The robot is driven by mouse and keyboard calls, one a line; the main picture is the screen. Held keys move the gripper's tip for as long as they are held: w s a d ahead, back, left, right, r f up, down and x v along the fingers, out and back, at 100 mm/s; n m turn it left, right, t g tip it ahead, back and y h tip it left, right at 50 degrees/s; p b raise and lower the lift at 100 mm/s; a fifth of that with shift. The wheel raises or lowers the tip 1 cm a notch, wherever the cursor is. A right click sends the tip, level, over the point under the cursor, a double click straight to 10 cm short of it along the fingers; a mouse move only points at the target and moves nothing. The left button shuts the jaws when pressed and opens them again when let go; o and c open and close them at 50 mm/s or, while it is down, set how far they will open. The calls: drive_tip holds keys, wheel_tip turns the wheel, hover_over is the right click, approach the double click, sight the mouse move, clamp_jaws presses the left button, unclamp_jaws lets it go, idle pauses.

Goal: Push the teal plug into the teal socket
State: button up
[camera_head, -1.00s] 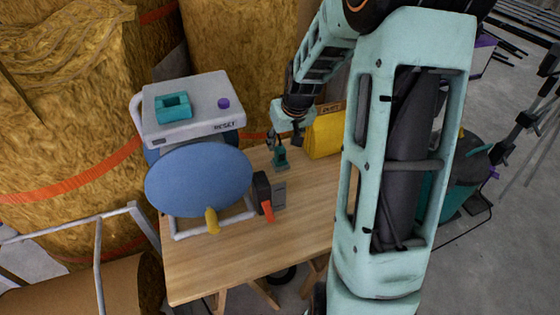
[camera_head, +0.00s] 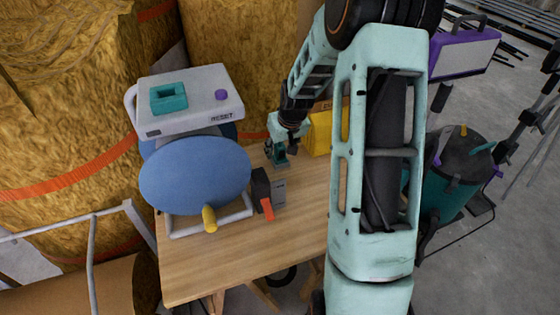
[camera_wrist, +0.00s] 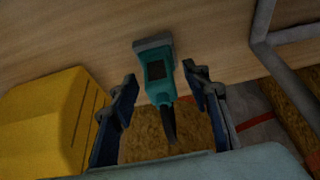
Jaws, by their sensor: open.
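The teal plug (camera_wrist: 157,75) stands on the wooden table, with a grey base and a dark cable end, between my gripper's two fingers in the wrist view. The plug also shows in the head view (camera_head: 279,157), partly hidden by the gripper. My gripper (camera_wrist: 160,105) is open, with a finger on each side of the plug and gaps on both sides. In the head view my gripper (camera_head: 278,143) is at the table's far edge. The teal socket (camera_head: 169,98) is on top of the grey panel (camera_head: 200,118), left of my gripper, and looks empty.
A purple button (camera_head: 222,94) is on the panel. A dark box with an orange lever (camera_head: 266,208) and a yellow block (camera_head: 320,135) are near. The table's front (camera_head: 230,265) is clear.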

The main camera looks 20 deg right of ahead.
drive_tip(key=shift+w+f, duration=0.2)
drive_tip(key=shift+f, duration=0.2)
drive_tip(key=c, duration=1.2)
drive_tip(key=shift+o, duration=0.2)
drive_tip(key=shift+r, duration=0.1)
